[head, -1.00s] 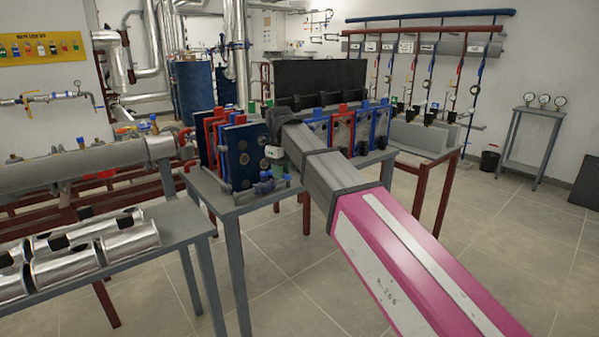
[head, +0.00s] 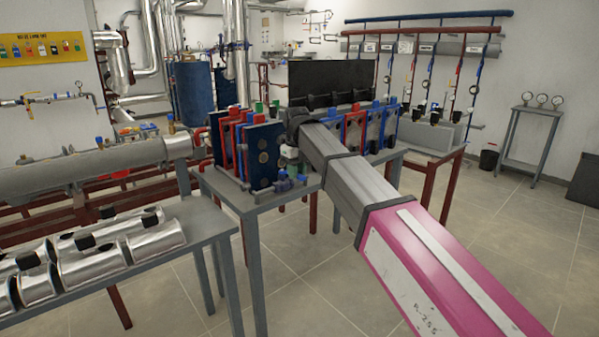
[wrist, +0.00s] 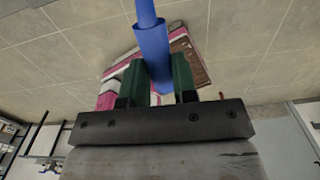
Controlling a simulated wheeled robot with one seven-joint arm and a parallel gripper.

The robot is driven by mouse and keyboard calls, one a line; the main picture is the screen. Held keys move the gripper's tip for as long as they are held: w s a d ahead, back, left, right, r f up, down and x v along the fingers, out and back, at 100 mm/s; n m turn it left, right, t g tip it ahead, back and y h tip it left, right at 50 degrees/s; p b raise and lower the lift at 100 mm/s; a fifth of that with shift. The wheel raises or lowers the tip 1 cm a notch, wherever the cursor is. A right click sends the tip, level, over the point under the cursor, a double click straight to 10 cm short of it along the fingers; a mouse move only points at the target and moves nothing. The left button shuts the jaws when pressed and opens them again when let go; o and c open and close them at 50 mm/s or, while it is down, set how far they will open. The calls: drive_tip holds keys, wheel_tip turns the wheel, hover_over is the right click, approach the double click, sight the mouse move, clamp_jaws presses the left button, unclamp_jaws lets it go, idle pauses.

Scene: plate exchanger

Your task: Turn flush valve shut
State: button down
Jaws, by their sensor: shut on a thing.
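My gripper (wrist: 157,78) shows in the wrist view with its two green fingers closed on a blue rod-like handle (wrist: 150,45). The handle runs up and out of the top of that view, so what it joins is hidden. In the head view my arm reaches to the plate exchanger (head: 268,152) on a grey bench, and its end lies at the right of the dark blue end plate. The fingertips are hidden there behind the arm. A small blue valve (head: 283,181) sits low at the front of the exchanger. I cannot tell whether the held handle is the flush valve's.
A lower bench (head: 190,228) at the left holds several shiny metal cylinders (head: 153,236). A long grey vessel (head: 90,168) stands behind it. More red and blue plates (head: 383,128) are racked beyond my arm. The tiled floor at the right is open, with a gauge stand (head: 535,130) at the wall.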

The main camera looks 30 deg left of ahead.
drive_tip(key=c, duration=0.9)
unclamp_jaws()
drive_tip(key=shift+s, duration=0.1)
wheel_tip(320, 180, up, 11)
drive_tip(key=shift+f, duration=0.15)
